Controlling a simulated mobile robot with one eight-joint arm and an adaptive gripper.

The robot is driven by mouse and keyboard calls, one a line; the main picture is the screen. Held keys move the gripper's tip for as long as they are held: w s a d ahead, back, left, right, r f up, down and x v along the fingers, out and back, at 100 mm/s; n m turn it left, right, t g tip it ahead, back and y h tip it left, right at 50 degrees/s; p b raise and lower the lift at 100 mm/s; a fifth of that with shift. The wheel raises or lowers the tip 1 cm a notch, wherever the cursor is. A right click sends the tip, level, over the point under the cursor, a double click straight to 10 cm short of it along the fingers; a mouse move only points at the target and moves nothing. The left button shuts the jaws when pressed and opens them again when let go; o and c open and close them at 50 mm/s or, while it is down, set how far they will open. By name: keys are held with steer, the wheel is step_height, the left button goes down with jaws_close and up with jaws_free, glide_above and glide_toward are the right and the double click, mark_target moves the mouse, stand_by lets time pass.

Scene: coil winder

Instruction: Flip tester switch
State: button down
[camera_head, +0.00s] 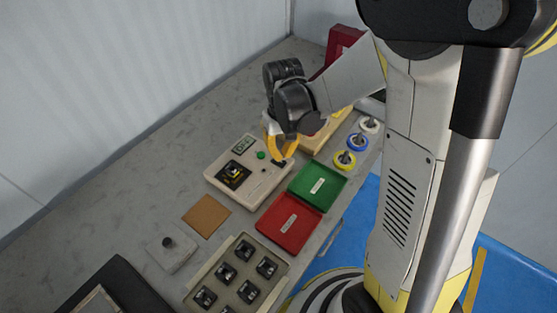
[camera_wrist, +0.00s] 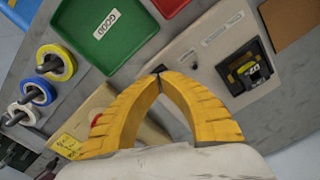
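The tester (camera_head: 225,187) is a beige box on the bench, with a small display, a green round light or button and a black socket holding a dark part. It also shows in the wrist view (camera_wrist: 200,62), with the socket (camera_wrist: 245,70) at its right. The tester switch (camera_wrist: 158,69) is a small black piece at the tester's edge, mostly hidden by my fingertips. My gripper (camera_head: 279,157) is over that side of the tester. In the wrist view its yellow fingers (camera_wrist: 158,78) meet at the tips, right at the switch. I cannot tell whether they touch it.
A green tray (camera_head: 318,184) marked GOOD and a red tray (camera_head: 290,222) lie in front of the tester. Yellow, blue (camera_head: 357,142) and white spools stand to the right. A brown pad (camera_head: 206,216) and a tray of dark parts (camera_head: 240,279) lie nearer. Bare bench is left of the tester.

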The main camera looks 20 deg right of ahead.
mark_target(282, 162)
steer(key=shift+f+b, duration=1.3)
steer(key=shift+f, duration=0.25)
stand_by(0.4)
steer(key=shift+r, duration=0.15)
steer(key=shift+r+p, duration=2.65)
steer(key=shift+r, duration=0.75)
steer(key=shift+r, duration=0.1)
steer(key=s+r+t, duration=0.7)
steer(key=s+r, duration=0.5)
steer(key=r, duration=0.2)
steer(key=shift+r+m, duration=0.25)
steer(key=shift+m, duration=0.15)
